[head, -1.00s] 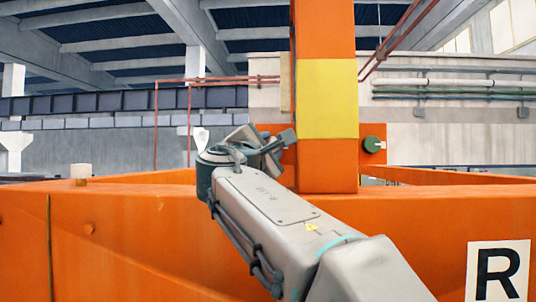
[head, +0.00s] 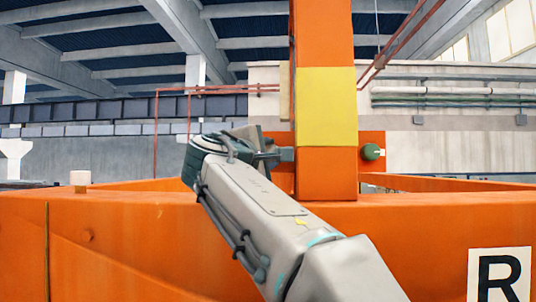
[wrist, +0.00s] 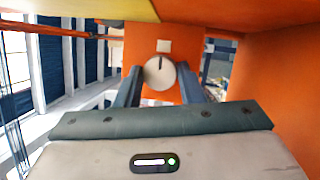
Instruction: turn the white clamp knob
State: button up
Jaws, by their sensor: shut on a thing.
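The white clamp knob (wrist: 159,73) is a round, pale disc with a dark line on its face, set on an orange surface in the wrist view. My gripper (wrist: 160,80) has one finger on each side of it and is shut on it. In the head view, my gripper (head: 283,155) is at the left side of the orange post, and the knob between its fingers is hidden there.
The orange post (head: 326,172) with a yellow band (head: 326,107) rises beside my gripper. A green knob (head: 372,151) sits on the post's right. A white cap (head: 80,179) stands on the orange beam (head: 130,225) at left. A small pale square (wrist: 164,46) is above the clamp knob.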

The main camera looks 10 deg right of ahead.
jog(key=o, duration=1)
jog(key=shift+s, duration=0.1)
jog(key=b+v, duration=0.4)
jog(key=v, duration=0.9)
jog(key=shift+s+a+f, duration=0.1)
jog(key=shift+s+a, duration=0.1)
jog(key=shift+s, duration=0.15)
